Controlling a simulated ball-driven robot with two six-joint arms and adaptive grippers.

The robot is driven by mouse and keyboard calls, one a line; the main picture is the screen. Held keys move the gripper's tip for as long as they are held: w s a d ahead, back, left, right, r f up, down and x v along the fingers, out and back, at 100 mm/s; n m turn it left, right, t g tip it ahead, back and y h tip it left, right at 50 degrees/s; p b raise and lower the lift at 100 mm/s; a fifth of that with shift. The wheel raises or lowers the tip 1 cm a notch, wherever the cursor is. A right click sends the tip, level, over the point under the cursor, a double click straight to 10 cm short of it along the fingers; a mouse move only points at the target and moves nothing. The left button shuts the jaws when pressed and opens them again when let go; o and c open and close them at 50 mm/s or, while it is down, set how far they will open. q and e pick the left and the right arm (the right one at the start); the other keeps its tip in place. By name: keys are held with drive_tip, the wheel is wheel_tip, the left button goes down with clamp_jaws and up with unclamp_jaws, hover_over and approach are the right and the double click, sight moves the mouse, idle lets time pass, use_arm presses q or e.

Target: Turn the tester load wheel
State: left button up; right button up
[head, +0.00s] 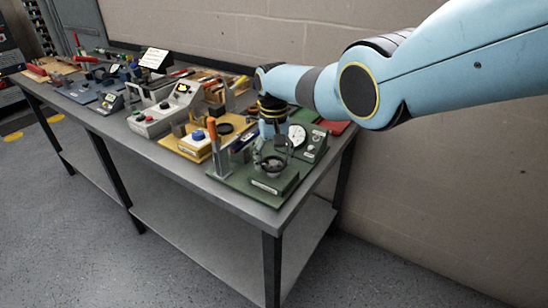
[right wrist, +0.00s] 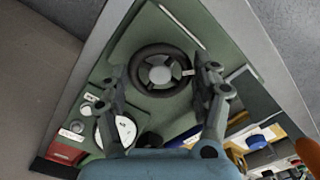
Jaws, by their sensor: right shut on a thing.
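The tester is a green panel and base (head: 235,182) at the near right end of the bench. Its dark load wheel (right wrist: 161,47) has a round grey hub and a small light tab on its right side in the right wrist view. In the head view the wheel (head: 272,164) is partly hidden by my right gripper (head: 272,150), which points down over it. In the right wrist view my right gripper (right wrist: 163,76) has one finger on each side of the wheel and is shut on its rim. My left gripper is not in view.
A white dial gauge (head: 297,136) stands close behind the wheel. An orange-handled tool (head: 213,135) stands upright to its left. A yellow board (head: 190,145) and a grey box (head: 158,117) crowd the bench (head: 230,200) farther left. A wall runs along the right.

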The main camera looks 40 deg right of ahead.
sight(274, 163)
idle(0.3)
drive_tip(key=o, duration=1.2)
drive_tip(key=shift+o, duration=0.2)
wheel_tip(274, 163, up, 12)
idle(1.0)
